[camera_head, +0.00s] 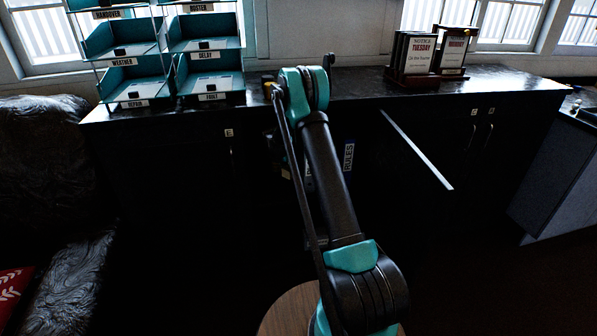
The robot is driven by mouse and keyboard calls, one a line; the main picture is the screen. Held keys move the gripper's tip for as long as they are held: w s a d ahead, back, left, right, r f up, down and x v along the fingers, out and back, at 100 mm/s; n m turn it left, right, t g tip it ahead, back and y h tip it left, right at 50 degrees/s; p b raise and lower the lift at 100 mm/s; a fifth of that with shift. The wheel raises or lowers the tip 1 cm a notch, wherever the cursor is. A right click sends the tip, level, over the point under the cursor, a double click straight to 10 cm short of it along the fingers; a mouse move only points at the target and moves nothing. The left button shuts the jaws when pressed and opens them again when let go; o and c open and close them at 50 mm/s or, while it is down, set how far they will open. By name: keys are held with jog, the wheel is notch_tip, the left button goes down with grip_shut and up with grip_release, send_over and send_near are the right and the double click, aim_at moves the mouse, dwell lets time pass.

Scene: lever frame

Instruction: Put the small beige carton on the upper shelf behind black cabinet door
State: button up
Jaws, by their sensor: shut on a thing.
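The black cabinet door (415,149) stands open, its pale top edge running out towards me on the right of the opening. The cabinet interior is very dark and mostly hidden behind my arm. My arm (333,180) rises from the bottom centre, bends at a teal joint by the counter edge and goes down behind itself towards the opening. My gripper is hidden behind the arm. A small yellowish patch shows left of the arm, but I cannot tell whether it is the beige carton. The shelves cannot be made out.
A blue-labelled RULES binder (348,156) shows inside the opening, right of my arm. The dark counter (360,82) holds teal letter trays (210,72) at left and notice signs (415,54) at right. A dark sofa (45,150) stands at far left.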

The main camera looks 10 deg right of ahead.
jog(key=shift+w+f+n, duration=0.1)
jog(key=shift+w+n, duration=0.2)
jog(key=shift+w, duration=0.15)
jog(key=shift+w+f, duration=0.2)
jog(key=shift+f, duration=0.1)
notch_tip(320, 180, down, 9)
jog(key=shift+f, duration=0.2)
jog(key=shift+f, duration=0.1)
jog(key=o, duration=1.3)
